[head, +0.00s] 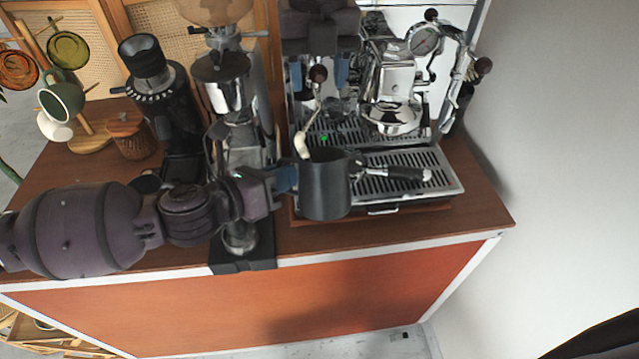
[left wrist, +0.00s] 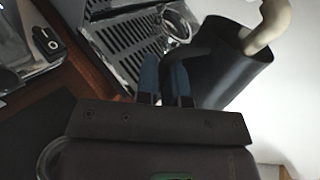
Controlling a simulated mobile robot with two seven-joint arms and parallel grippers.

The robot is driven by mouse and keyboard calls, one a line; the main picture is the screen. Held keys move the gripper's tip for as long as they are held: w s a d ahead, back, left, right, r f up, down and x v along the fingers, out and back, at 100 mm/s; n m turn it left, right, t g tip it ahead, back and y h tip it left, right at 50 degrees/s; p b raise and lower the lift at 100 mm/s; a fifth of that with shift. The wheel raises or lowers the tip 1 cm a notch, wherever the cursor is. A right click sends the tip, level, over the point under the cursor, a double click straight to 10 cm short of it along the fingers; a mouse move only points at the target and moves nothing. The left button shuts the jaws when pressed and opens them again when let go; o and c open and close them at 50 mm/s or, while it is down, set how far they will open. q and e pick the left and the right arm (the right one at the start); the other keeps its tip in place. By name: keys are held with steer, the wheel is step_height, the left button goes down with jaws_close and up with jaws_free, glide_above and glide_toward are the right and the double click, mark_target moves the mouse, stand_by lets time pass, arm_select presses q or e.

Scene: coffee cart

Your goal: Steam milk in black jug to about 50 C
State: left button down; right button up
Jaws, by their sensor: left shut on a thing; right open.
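The black jug (head: 325,188) is held upright at the front left of the espresso machine's drip tray. My left gripper (head: 286,180) is shut on it from the left, at its handle side; the handle is mostly hidden. The gripper's blue fingers (left wrist: 166,82) also show beside the jug (left wrist: 232,68) in the left wrist view. The steam wand's cream sleeve (head: 301,145) reaches down into the jug's mouth. The milk is not visible. My right gripper (head: 320,78) is open above, with a wooden knob (head: 318,73) appearing between its blue fingers; contact is unclear.
The slotted drip tray (head: 440,182) lies behind the jug, with a black-handled portafilter (head: 405,173) on it. A gauge (head: 424,40) sits on the machine. Grinders (head: 165,105) and a mug tree with cups (head: 62,98) stand left. Bare counter (head: 480,205) shows at the right.

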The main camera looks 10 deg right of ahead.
steer(key=shift+r, duration=0.15)
steer(key=shift+r, duration=3.9)
steer(key=shift+r, duration=0.25)
arm_select(q)
steer(key=s+f, duration=0.7)
steer(key=shift+s, duration=0.3)
arm_select(e)
steer(key=shift+f, duration=0.15)
arm_select(q)
steer(key=shift+d+f, duration=0.1)
